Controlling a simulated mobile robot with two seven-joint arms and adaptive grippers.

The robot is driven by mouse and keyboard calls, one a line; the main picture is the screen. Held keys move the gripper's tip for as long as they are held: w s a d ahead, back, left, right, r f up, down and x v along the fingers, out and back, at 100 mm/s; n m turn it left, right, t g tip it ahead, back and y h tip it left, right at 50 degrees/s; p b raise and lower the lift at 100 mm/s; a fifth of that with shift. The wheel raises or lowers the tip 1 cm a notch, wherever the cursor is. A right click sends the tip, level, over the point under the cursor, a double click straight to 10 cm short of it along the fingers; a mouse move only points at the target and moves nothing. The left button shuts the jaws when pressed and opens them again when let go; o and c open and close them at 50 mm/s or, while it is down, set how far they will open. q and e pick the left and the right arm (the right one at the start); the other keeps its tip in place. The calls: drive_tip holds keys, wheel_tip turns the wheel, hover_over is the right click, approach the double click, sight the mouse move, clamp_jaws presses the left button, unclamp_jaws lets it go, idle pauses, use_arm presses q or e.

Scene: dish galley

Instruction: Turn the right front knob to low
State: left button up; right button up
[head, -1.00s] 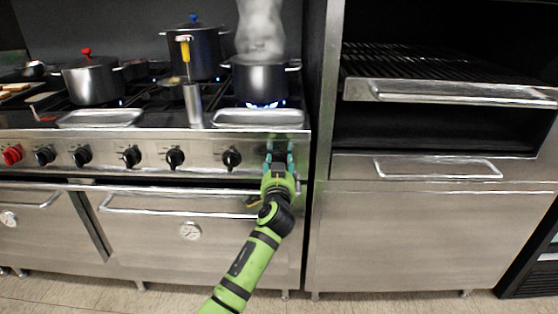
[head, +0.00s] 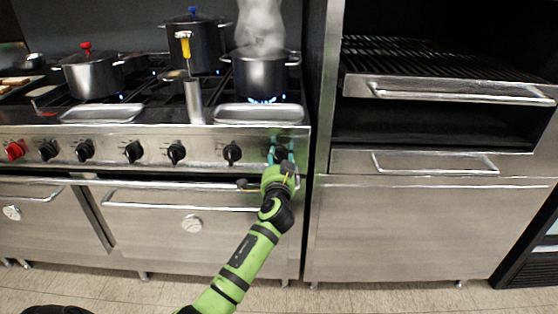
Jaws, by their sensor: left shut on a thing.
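The stove's front panel (head: 205,146) carries a row of knobs. The rightmost knob (head: 281,154) sits between the teal fingertips of my left gripper (head: 281,151) and is mostly hidden by them. The gripper is shut on it, with the green arm reaching up from below. Which way this knob points cannot be told. My right gripper is not in view.
A black knob (head: 232,153) is just left of the gripper. The oven door handle (head: 180,207) runs below the panel. A cabinet (head: 400,230) stands to the right.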

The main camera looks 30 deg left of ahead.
use_arm(q)
drive_tip(key=shift+w+r, duration=0.1)
drive_tip(key=shift+r, duration=0.55)
drive_tip(key=o, duration=1.1)
drive_tip(key=shift+f, duration=0.3)
drive_tip(key=v, duration=1.2)
drive_tip(key=shift+f, duration=0.1)
